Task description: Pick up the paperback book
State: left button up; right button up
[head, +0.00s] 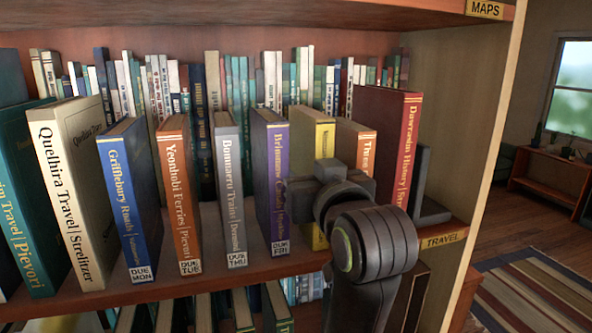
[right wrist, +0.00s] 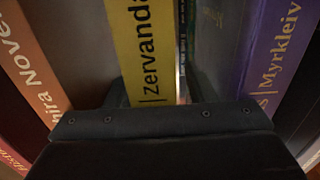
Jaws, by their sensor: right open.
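A slim yellow book (head: 325,140) stands upright on the shelf between a purple book (head: 277,180) and an orange book (head: 360,148). I cannot tell from its cover whether it is the paperback. My right gripper (head: 328,182) is in front of its lower spine, and my wrist hides part of that spine. In the right wrist view the yellow spine (right wrist: 150,45) rises just beyond the open gripper (right wrist: 155,98), with dark finger parts on either side of it. Whether the fingers touch the book is unclear. My left gripper is out of view.
Blue (head: 130,200), red-orange (head: 179,195) and grey (head: 231,190) books stand spaced out to the left. A tall dark-red book (head: 395,145) and a grey bookend (head: 430,190) stand at right, near the shelf's side panel (head: 470,140). Smaller books line the back.

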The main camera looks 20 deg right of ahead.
jog(key=shift+s+d+r, duration=0.1)
jog(key=shift+s+r, duration=0.05)
jog(key=shift+s, duration=0.15)
jog(key=shift+s+r, duration=0.15)
jog(key=shift+s, duration=0.25)
jog(key=shift+c, duration=2.5)
jog(key=shift+w, duration=0.15)
jog(key=c, duration=0.5)
grip_shut()
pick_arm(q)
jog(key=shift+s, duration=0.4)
